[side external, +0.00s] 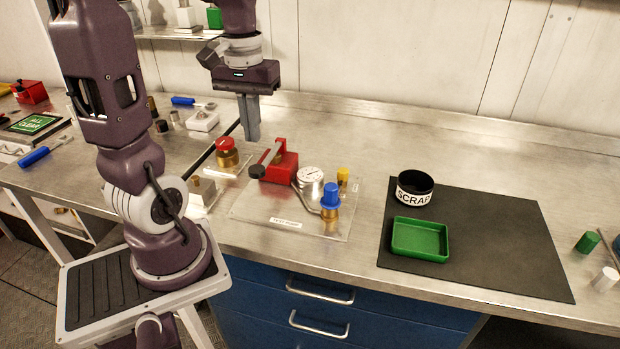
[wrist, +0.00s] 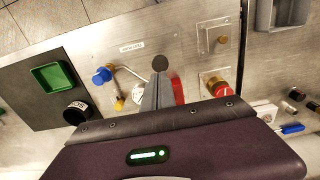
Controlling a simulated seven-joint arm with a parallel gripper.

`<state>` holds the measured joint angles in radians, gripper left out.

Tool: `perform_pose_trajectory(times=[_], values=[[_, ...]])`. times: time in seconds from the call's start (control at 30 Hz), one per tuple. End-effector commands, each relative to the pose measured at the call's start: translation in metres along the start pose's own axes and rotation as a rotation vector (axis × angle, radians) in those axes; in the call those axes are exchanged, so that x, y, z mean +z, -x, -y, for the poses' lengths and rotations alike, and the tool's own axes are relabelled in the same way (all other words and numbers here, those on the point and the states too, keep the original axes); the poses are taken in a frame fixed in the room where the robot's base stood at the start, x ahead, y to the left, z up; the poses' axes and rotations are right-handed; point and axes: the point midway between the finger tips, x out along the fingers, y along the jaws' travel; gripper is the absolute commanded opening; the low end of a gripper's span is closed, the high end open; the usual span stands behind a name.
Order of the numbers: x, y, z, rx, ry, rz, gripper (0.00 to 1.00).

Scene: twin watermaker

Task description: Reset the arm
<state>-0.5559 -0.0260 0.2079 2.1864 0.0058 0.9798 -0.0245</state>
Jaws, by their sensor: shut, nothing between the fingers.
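My gripper (side external: 250,136) points straight down above the bench, over the back of the test pump plate (side external: 247,212). Its two fingers are together with nothing between them; they also show shut in the wrist view (wrist: 159,92). Below and right of the fingertips stands the red block with a dark-ended lever (side external: 283,165), apart from the gripper. The gauge (side external: 311,176), a blue-capped brass fitting (side external: 331,197) and a small yellow part (side external: 343,175) are on the same plate. In the wrist view the fingers partly hide the red block (wrist: 178,91) and the gauge.
A dark mat (side external: 480,265) holds a black SCRAP cup (side external: 414,188) and an empty green tray (side external: 420,238). A red-topped brass knob (side external: 227,152) stands left of the plate. Green and white cylinders lie at far right. The bench behind the mat is clear.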

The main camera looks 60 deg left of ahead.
Motion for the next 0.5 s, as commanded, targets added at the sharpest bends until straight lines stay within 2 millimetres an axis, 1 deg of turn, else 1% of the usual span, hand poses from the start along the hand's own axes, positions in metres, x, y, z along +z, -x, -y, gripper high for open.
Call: perform_pose_trajectory(times=[0.1, 0.37, 0.43, 0.47, 0.5], values=[[0.000, 0.009, 0.000, 0.000, 0.000, 0.000, 0.00], [0.001, 0.010, 0.000, 0.000, -0.001, 0.000, 0.00], [0.008, 0.015, -0.010, 0.009, -0.045, -0.026, 0.00], [0.015, 0.020, -0.019, 0.018, -0.088, -0.052, 0.00], [0.030, 0.029, -0.034, 0.036, -0.168, -0.101, 0.00]])
